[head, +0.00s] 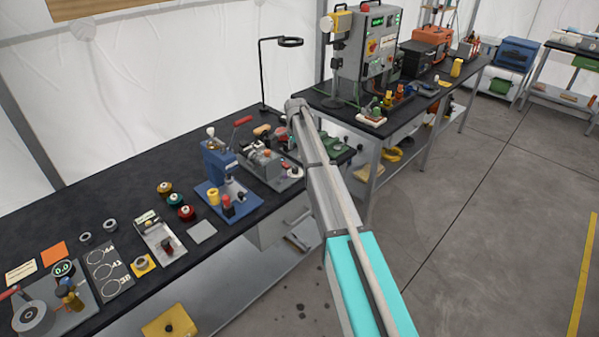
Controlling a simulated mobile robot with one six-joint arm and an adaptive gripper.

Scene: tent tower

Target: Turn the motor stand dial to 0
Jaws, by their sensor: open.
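I cannot tell for certain which bench device is the motor stand, and no dial marking or pointer is readable. A grey machine on a plate (262,163) stands at the right end of the near black bench, partly beside my arm. A device with a grey disc (31,318) and a red handle is at the lower left, next to a round green display (63,269) that reads about 0.0. My arm crosses the middle of the head view from the lower right up to the bench's right end. My gripper does not show; its fingers are hidden or out of view.
A blue press (217,160), several spools (175,200) and a size board (107,270) occupy the near bench (130,165). The floor (480,220) at the right is clear.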

